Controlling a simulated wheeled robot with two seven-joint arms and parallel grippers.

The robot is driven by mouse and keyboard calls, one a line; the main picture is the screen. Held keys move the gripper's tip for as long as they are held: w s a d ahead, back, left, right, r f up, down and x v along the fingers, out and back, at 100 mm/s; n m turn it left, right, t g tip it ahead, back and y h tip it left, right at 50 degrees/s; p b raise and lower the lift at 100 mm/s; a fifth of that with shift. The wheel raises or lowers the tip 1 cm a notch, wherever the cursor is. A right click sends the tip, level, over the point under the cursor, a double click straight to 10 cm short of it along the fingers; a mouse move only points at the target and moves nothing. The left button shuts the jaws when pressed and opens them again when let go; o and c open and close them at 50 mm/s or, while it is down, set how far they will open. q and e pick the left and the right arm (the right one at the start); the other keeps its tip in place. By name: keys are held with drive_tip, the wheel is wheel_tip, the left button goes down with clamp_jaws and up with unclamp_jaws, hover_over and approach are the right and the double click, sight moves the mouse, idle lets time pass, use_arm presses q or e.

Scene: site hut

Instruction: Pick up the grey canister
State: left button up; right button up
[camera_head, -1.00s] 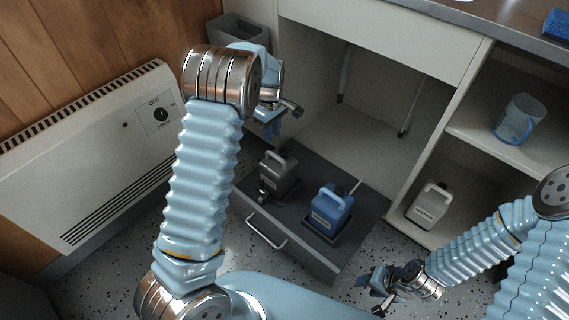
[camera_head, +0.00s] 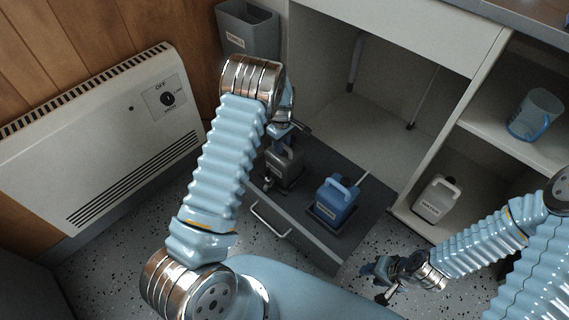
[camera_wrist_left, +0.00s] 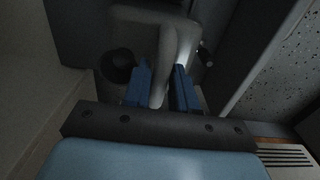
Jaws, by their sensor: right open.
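The grey canister (camera_head: 284,168) stands upright in the left part of the open dark drawer (camera_head: 335,262). My left gripper (camera_head: 282,137) is right above it, at its handle, and is partly hidden by my arm in the head view. In the left wrist view, the blue fingers of the left gripper (camera_wrist_left: 162,88) are on either side of the grey canister's handle (camera_wrist_left: 168,62). Whether they press on it is too dark to tell. My right gripper (camera_head: 382,280) is open and empty, low over the floor at the right of the drawer.
A blue canister (camera_head: 336,198) stands right of the grey one in the drawer. A white canister (camera_head: 436,200) stands on the lower shelf, with a clear blue jug (camera_head: 535,115) above. A grey bin (camera_head: 248,32) stands behind. A heater (camera_head: 100,130) is at the left.

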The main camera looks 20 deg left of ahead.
use_arm(q)
drive_tip(key=shift+f, duration=0.25)
clamp_jaws()
idle(1.2)
drive_tip(key=shift+w+r, duration=0.1)
drive_tip(key=shift+r, duration=0.05)
